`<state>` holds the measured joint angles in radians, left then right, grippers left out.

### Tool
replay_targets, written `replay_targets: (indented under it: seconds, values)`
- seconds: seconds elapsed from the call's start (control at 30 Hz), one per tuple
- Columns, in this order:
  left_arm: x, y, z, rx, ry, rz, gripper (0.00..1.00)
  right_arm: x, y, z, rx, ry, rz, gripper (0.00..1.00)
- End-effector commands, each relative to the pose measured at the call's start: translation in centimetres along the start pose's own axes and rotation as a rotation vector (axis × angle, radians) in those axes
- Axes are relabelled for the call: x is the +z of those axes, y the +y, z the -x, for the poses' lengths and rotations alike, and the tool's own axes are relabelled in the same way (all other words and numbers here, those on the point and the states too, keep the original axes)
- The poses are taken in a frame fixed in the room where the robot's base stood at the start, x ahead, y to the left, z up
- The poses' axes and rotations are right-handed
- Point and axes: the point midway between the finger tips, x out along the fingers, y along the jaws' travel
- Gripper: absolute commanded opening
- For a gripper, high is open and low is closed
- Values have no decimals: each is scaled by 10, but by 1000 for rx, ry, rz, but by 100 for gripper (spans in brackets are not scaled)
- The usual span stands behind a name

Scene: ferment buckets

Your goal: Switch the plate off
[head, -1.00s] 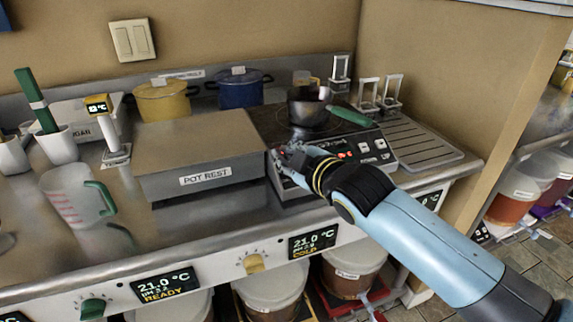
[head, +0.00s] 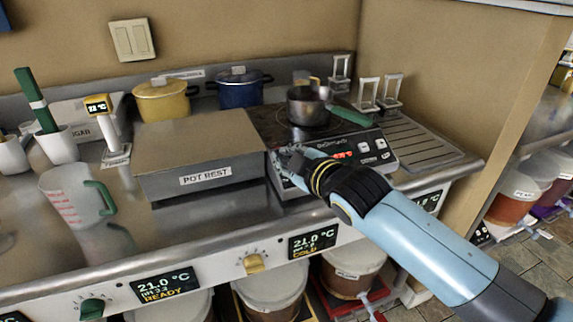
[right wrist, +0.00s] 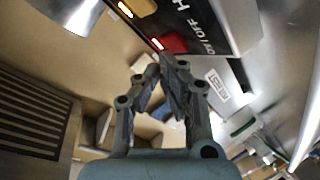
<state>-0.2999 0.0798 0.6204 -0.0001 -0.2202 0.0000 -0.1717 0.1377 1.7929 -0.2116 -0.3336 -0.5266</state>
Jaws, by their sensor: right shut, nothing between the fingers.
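The plate (head: 268,122) is a black-topped cooker on the counter with a sloping front panel. Its red display (head: 343,155) shows lit in the head view. A saucepan (head: 307,108) with a green handle stands on it. My right gripper (head: 281,156) is at the panel's left end, hiding what lies there. In the right wrist view, my right gripper (right wrist: 160,62) is shut and empty, its tips close to a red button (right wrist: 173,42) beside an ON/OFF label (right wrist: 201,27). I cannot tell whether they touch. My left gripper is not in view.
The grey POT REST block (head: 200,150) stands directly left of the plate. Yellow (head: 162,102) and blue (head: 240,90) pots stand behind it. A drainer (head: 420,140) and wire stands are on the right. A measuring jug (head: 75,195) stands at the left.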

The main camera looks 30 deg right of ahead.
Motion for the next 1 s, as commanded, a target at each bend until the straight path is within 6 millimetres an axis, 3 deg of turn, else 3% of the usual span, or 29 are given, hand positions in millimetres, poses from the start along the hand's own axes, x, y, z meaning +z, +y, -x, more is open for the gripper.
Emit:
replay_targets:
  seconds: [1.0]
  values:
    - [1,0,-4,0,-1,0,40,4,-5,-6,0,0,0,0]
